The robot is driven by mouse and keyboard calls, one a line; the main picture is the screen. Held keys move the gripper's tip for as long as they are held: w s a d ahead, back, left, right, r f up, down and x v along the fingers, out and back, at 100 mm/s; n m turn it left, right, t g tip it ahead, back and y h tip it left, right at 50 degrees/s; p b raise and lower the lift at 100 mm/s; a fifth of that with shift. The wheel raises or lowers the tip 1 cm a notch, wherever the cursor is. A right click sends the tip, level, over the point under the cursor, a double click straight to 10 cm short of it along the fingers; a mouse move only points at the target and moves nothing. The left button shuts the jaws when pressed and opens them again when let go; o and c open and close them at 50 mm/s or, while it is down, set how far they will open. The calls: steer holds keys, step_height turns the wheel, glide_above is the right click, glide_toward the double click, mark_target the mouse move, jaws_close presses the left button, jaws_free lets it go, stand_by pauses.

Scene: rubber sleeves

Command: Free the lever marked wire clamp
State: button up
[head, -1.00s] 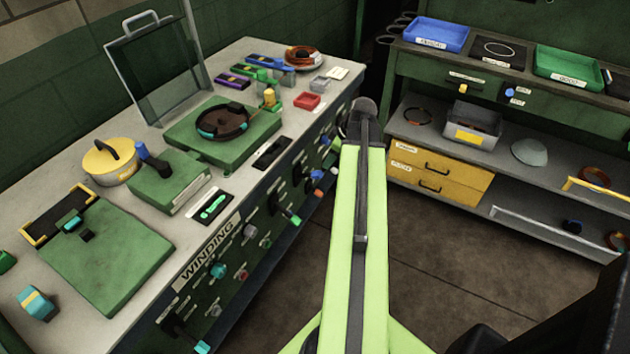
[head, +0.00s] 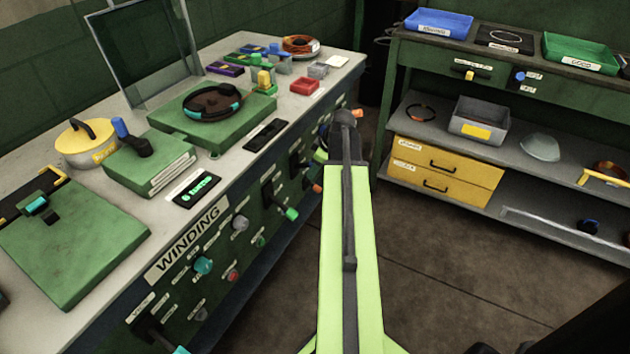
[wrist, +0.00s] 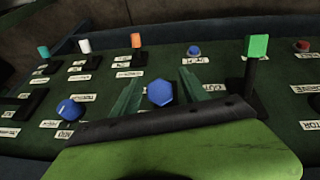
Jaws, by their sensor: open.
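The labels on the levers are too small to read, so I cannot tell which is the wire clamp lever. In the wrist view, a green-tipped lever (wrist: 257,48) stands right of my gripper (wrist: 160,78). An orange-tipped lever (wrist: 136,42), a white-tipped lever (wrist: 85,47) and another coloured lever (wrist: 43,53) stand beyond and to the left. My gripper is open, its fingers either side of a blue knob (wrist: 160,93) in the picture; contact is unclear. In the head view, the green-tipped lever (head: 290,213) sits on the bench front; my arm hides the gripper.
The WINDING bench (head: 140,190) fills the left, with a green turntable block (head: 215,125), a yellow-lidded pot (head: 85,145) and a red tray (head: 305,87) on top. A shelf unit with yellow drawers (head: 440,175) stands at right. The floor between (head: 440,260) is clear.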

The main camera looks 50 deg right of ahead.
steer(key=shift+x, duration=0.8)
steer(key=shift+r, duration=0.1)
jaws_close()
steer(key=shift+s, duration=0.1)
stand_by(0.5)
